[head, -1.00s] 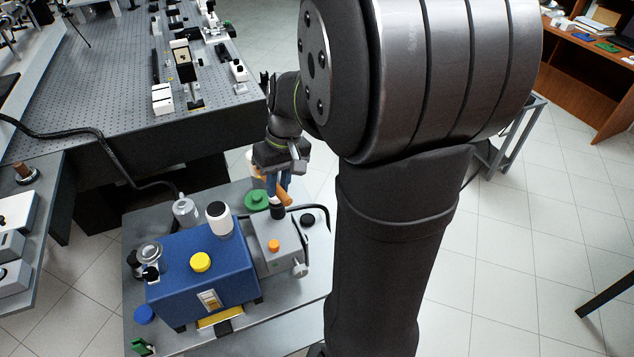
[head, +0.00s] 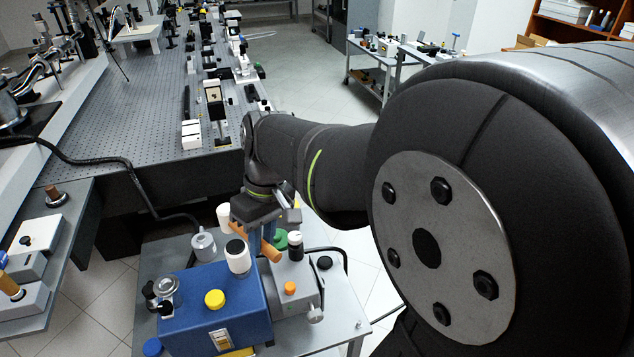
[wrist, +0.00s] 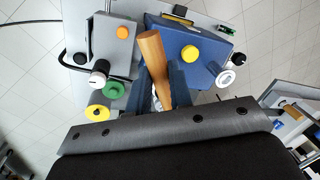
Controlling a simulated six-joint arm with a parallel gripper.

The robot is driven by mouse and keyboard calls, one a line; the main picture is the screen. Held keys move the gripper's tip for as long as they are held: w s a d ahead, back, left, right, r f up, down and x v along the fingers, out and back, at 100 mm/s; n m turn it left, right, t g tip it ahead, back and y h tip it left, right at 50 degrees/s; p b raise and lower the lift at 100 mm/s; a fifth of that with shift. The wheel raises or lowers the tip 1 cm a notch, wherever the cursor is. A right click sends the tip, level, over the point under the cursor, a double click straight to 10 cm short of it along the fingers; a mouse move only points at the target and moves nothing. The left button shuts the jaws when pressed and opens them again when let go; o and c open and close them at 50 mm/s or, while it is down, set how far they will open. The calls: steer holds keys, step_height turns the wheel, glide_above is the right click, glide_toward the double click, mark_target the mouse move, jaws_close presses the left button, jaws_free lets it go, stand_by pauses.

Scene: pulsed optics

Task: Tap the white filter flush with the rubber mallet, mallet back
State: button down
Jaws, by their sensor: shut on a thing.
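My gripper (head: 262,248) is shut on the wooden handle of the mallet (head: 268,250). The handle slants across the jaws, and in the wrist view (wrist: 151,50) its free end points up. A pale piece (head: 223,217) at the handle's far end looks like the mallet head; it is partly hidden. A white cylinder with a dark top (head: 238,257) stands at the back of the blue box (head: 240,310), just below and left of the gripper. I cannot tell which is the white filter.
The blue box carries a yellow cap (head: 215,299). The grey box (head: 293,300) has an orange button (head: 290,288). A green knob (head: 281,239) and a metal canister (head: 203,246) stand close behind. A perforated optical table (head: 130,120) lies at the back left.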

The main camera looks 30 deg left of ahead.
steer(key=shift+f, duration=2.05)
steer(key=shift+r, duration=1.5)
steer(key=shift+r, duration=0.3)
steer(key=shift+f, duration=0.1)
steer(key=shift+f, duration=0.4)
steer(key=shift+f, duration=0.1)
